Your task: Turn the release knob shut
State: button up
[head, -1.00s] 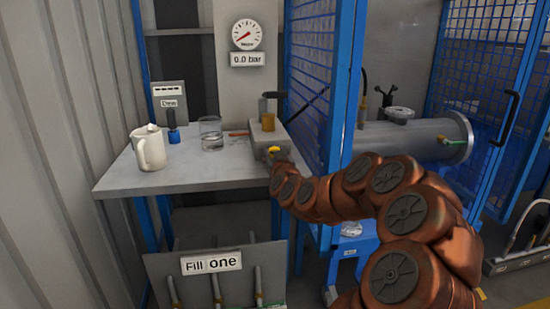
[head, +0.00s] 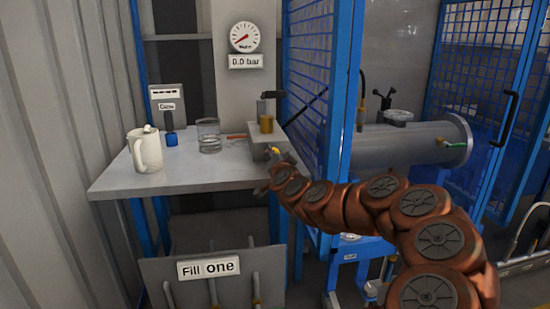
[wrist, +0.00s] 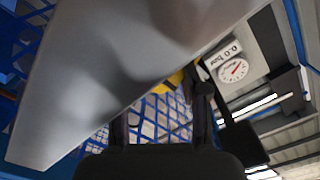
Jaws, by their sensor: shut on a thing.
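The hand pump (head: 266,122) is a grey block with a brass cylinder and a black lever at the right end of the bench. A small yellow part, which looks like the release knob (head: 273,150), shows low on its front. My gripper (head: 270,170) is at this knob, shut on it, and partly hidden by my copper arm. In the wrist view the yellow knob (wrist: 176,78) shows just beyond the dark fingers of my gripper (wrist: 162,112). The knob's turn angle cannot be made out. The gauge (head: 245,37) has a red needle, above a "0.0 bar" label.
The bench (head: 200,178) holds a white jug (head: 148,152), a blue-based tool (head: 171,138) and a glass beaker (head: 208,136). A blue mesh guard (head: 318,80) stands close to the right of my gripper. A flanged steel shell (head: 410,143) lies behind it.

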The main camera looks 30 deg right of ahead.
jog(key=shift+f+m, duration=0.1)
jog(key=shift+m, duration=0.3)
jog(key=o, duration=0.9)
jog(key=shift+v, duration=3.75)
